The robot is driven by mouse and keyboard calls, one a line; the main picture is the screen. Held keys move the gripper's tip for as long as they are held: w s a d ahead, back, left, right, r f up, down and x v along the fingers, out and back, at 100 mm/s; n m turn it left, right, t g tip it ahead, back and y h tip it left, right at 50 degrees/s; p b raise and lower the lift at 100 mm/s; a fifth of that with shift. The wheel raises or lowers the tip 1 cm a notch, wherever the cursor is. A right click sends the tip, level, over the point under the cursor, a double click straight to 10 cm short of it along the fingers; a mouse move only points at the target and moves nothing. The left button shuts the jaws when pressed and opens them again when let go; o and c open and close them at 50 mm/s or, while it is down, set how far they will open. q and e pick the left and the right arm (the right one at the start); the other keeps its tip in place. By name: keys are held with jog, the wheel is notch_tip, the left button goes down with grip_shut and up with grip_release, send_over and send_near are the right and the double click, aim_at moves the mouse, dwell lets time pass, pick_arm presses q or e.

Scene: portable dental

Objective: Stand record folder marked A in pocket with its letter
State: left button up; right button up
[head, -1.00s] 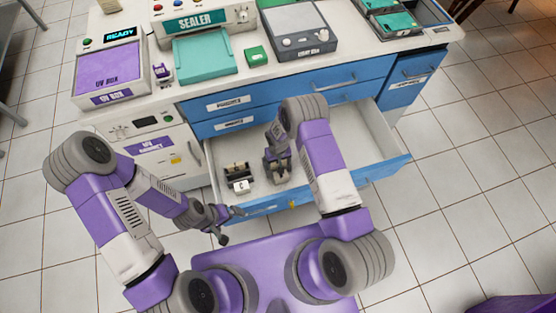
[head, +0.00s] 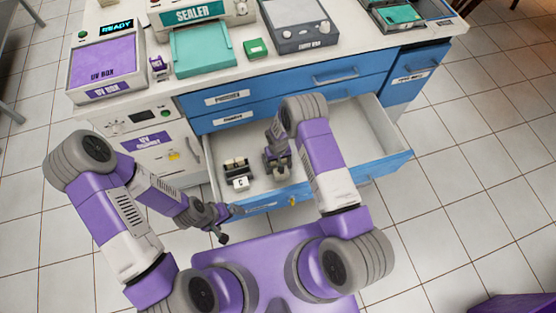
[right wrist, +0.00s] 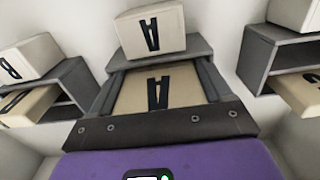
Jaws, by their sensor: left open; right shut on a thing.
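The record folder marked A (right wrist: 158,92), a cream block with a black letter, is held in my right gripper in the right wrist view. It is directly at the grey pocket (right wrist: 188,48) topped by a cream block lettered A (right wrist: 150,30); how deep it sits inside is unclear. The letters on folder and block face the same way. In the head view my right gripper (head: 278,166) is low inside the open drawer (head: 388,164), and the arm partly hides the pocket. My left gripper (head: 226,226) is open and empty, outside the drawer front.
Neighbouring grey pockets with cream folders stand on both sides in the right wrist view, left (right wrist: 68,85) and right (right wrist: 268,58). The C-marked pocket shows in the drawer in the head view (head: 240,184). The drawer's right part is clear. The counter (head: 215,82) carries several devices.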

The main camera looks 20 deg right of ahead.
jog(key=shift+f+b, duration=0.25)
jog(key=shift+b, duration=0.2)
dwell(0.6)
jog(key=o, duration=1)
jog(key=shift+r+p, duration=1.35)
jog(key=shift+r, duration=2.5)
